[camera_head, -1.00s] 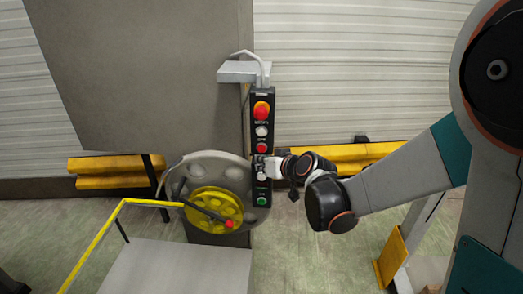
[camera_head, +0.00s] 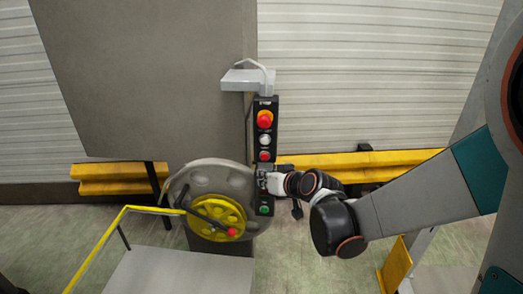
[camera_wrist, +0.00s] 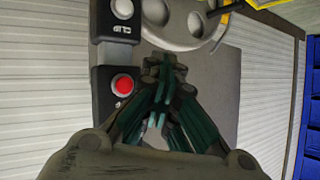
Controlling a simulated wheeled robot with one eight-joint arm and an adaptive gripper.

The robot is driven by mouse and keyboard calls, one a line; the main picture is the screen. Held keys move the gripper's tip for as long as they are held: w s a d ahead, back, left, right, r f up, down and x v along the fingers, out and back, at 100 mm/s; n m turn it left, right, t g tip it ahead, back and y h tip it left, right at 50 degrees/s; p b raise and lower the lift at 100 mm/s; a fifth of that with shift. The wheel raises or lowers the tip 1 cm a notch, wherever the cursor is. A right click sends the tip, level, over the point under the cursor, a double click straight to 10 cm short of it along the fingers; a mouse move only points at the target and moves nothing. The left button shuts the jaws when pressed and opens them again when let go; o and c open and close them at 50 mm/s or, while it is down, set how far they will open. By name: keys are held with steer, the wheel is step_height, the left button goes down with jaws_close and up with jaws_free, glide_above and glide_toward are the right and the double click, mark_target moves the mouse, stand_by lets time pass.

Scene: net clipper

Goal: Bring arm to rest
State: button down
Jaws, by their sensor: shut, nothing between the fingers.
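My gripper (camera_wrist: 165,75) is shut and empty in the wrist view, its dark green fingers drawn together. In the head view, my arm reaches in from the right and my gripper (camera_head: 268,184) is in front of the lower part of a black control box (camera_head: 265,130). The box has an orange-red knob, a white button, a red button and a green button (camera_head: 264,210). The gripper hides part of the box between the red and green buttons. In the wrist view the box (camera_wrist: 105,75) is left of the fingers. I cannot tell whether the fingertips touch it.
A grey wheel with a yellow hub (camera_head: 216,217) stands just left of the box. A grey panel (camera_head: 150,80) is behind it. Yellow barriers (camera_head: 335,162) run along the wall. A grey platform with a yellow rail (camera_head: 95,248) is at the lower left.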

steer(key=s+d+f+m+g+h+b, duration=0.1)
steer(key=s+d+b, duration=0.3)
steer(key=s, duration=0.9)
steer(key=s+d+f+m+g+h+b, duration=0.1)
steer(key=s+d+f+g+h+b, duration=0.1)
steer(key=s+d, duration=0.7)
steer(key=s+f+h+b, duration=0.1)
steer(key=s+h+b, duration=0.1)
steer(key=s+b, duration=0.1)
steer(key=shift+s+f+m+g+h, duration=0.3)
steer(key=shift+s+f+g, duration=0.1)
steer(key=shift+s, duration=0.5)
steer(key=shift+a+r, duration=0.1)
